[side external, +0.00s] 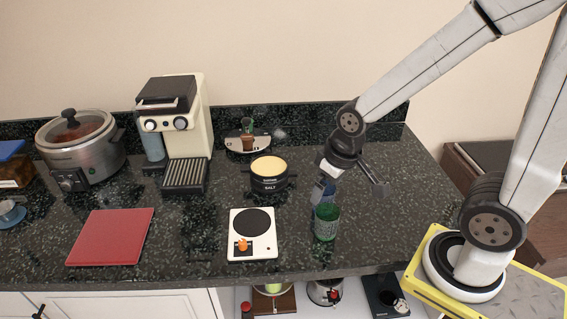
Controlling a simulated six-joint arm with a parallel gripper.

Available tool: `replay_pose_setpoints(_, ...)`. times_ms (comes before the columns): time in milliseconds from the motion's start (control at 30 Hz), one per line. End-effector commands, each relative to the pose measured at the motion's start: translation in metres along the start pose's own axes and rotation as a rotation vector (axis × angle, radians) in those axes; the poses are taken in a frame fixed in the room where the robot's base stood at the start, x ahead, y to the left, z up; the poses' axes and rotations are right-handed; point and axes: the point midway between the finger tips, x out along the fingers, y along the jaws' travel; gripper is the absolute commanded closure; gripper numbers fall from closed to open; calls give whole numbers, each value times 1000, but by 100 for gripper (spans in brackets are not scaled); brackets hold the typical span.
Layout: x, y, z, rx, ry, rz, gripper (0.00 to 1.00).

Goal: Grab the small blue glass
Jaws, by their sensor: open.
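A small blue glass (318,193) stands on the dark counter, directly behind a green glass (326,224) that hides its lower part. My gripper (352,183) is open and empty. It is above and to the right of the blue glass. One side of the gripper comes close to the glass's top in the picture, and the other reaches out to the right. I cannot tell whether it touches the glass.
An espresso machine (192,130), slow cooker (78,155) and red board (112,237) are farther left. The counter (400,228) is clear to the right.

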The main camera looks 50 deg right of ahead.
Motion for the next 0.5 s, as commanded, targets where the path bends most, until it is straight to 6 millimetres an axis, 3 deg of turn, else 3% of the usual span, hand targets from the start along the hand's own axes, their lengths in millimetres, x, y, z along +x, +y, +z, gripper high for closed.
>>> replay_pose_setpoints(367,-29,0,-7,0,3,0,0)
replay_pose_setpoints(500,-25,6,-5,79,-46,-10,0)
